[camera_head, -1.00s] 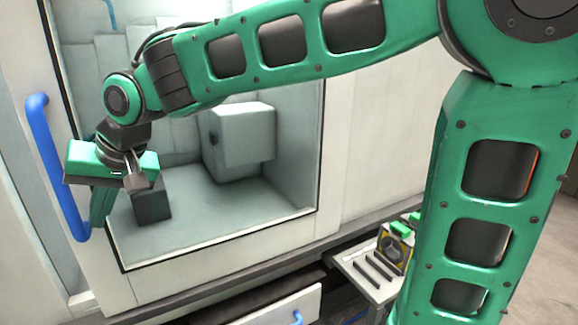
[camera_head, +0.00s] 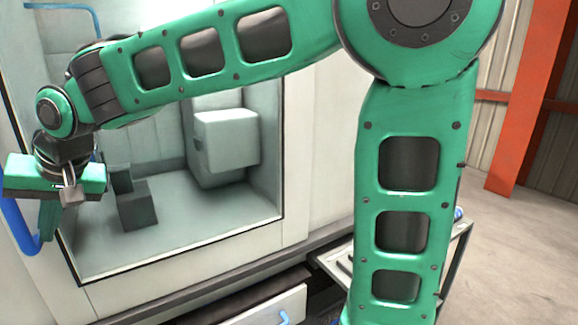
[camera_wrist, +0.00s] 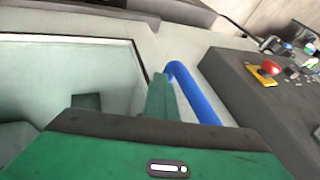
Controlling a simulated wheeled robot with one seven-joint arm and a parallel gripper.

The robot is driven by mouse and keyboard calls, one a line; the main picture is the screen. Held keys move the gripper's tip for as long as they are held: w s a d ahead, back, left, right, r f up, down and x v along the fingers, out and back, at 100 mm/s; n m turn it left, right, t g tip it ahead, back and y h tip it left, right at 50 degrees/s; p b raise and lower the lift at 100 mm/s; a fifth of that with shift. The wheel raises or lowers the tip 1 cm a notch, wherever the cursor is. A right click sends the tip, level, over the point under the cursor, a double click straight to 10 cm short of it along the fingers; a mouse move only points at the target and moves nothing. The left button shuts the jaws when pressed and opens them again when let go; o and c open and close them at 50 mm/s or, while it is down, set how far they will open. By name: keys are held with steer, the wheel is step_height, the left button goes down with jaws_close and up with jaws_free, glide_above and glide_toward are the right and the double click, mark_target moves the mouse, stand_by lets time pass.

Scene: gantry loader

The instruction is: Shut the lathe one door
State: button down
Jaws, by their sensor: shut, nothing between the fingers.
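The lathe door is a pale panel (camera_head: 88,302) with a large window, at the left of the head view. Its blue bar handle (camera_head: 20,228) stands by the window's left edge, its upper part hidden behind my gripper. My gripper (camera_head: 48,225) is shut and empty, its fingers just right of the handle. In the wrist view the shut fingers (camera_wrist: 161,98) lie beside the blue handle (camera_wrist: 195,92), between it and the dark window edge. I cannot tell whether they touch the handle. How far the door stands open does not show clearly.
A pale block (camera_head: 228,140) and a dark block (camera_head: 137,208) show inside the machine. An open drawer (camera_head: 262,308) juts out below. A grey panel with a red button (camera_wrist: 270,67) lies right of the handle in the wrist view. Bare floor (camera_head: 515,250) is at the right.

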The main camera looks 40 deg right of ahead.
mark_target(72, 213)
steer(key=shift+s+a, duration=0.15)
steer(key=shift+a, duration=0.15)
steer(key=d, duration=0.1)
steer(key=d+r, duration=0.1)
steer(key=d, duration=0.1)
steer(key=d+r, duration=0.1)
steer(key=d, duration=0.1)
steer(key=shift+s, duration=0.4)
steer(key=v, duration=0.8)
steer(key=s+d+f+m+h, duration=0.15)
steer(key=d+f, duration=0.25)
steer(key=d, duration=0.4)
steer(key=s+d+f+m+g+h, duration=0.1)
steer(key=s+d+f, duration=0.15)
steer(key=d, duration=0.45)
steer(key=s+d+f+m+h, duration=0.15)
steer(key=d+f, duration=0.25)
steer(key=d, duration=0.4)
steer(key=s+d+f+g, duration=0.1)
steer(key=s+d+f, duration=0.3)
steer(key=s, duration=0.2)
steer(key=s+d+f+m+g, duration=0.1)
steer(key=s+d+f, duration=0.3)
steer(key=s, duration=0.3)
steer(key=s+d+f+g, duration=0.2)
steer(key=s+d+f, duration=0.2)
steer(key=s, duration=0.3)
steer(key=shift+s+d+m, duration=0.2)
steer(key=shift+d+m, duration=0.1)
steer(key=shift+d, duration=0.15)
